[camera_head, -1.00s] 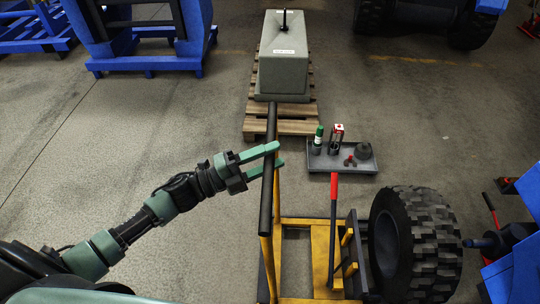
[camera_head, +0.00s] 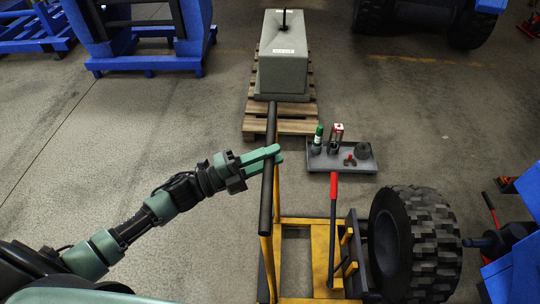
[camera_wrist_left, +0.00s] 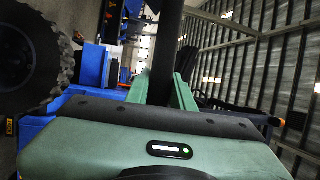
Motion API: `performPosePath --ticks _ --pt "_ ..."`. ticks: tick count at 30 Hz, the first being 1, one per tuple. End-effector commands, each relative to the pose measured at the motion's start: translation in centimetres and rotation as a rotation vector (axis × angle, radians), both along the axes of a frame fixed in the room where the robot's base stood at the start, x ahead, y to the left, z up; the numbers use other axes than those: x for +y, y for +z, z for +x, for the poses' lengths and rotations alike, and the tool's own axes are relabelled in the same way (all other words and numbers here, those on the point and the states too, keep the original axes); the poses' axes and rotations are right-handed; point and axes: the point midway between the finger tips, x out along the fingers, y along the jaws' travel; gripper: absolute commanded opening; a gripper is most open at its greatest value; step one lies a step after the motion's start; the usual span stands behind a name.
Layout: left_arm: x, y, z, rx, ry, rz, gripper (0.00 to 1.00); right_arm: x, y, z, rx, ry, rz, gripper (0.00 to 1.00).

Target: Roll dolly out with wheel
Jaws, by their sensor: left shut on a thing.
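The yellow wheel dolly (camera_head: 321,250) stands at the lower right of the head view, with a dark push bar (camera_head: 266,200) on its left side. The big black wheel (camera_head: 424,245) stands upright at the dolly's right side and also shows at the left of the left wrist view (camera_wrist_left: 25,60). My left gripper (camera_head: 270,158) is shut on the push bar; in the left wrist view the dark bar (camera_wrist_left: 166,50) runs between the green fingers. A lever with a red grip (camera_head: 334,186) rises from the dolly. My right gripper is out of view.
A grey tray (camera_head: 345,166) with a green-capped bottle, a can and small parts lies beyond the dolly. A grey counterweight block (camera_head: 284,60) sits on a wooden pallet (camera_head: 256,128). A blue machine with a hub (camera_head: 485,243) is right of the wheel.

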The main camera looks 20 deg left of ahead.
Motion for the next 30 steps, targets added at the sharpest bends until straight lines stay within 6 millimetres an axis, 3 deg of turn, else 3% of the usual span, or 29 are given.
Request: performPosePath --ticks 24,30 --pt "0.0 -0.2 -0.1 0.002 0.0 0.002 0.0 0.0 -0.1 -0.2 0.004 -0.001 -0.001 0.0" --pt "1.4 -0.2 -0.4 0.004 0.001 0.002 0.0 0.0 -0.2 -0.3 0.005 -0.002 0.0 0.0"
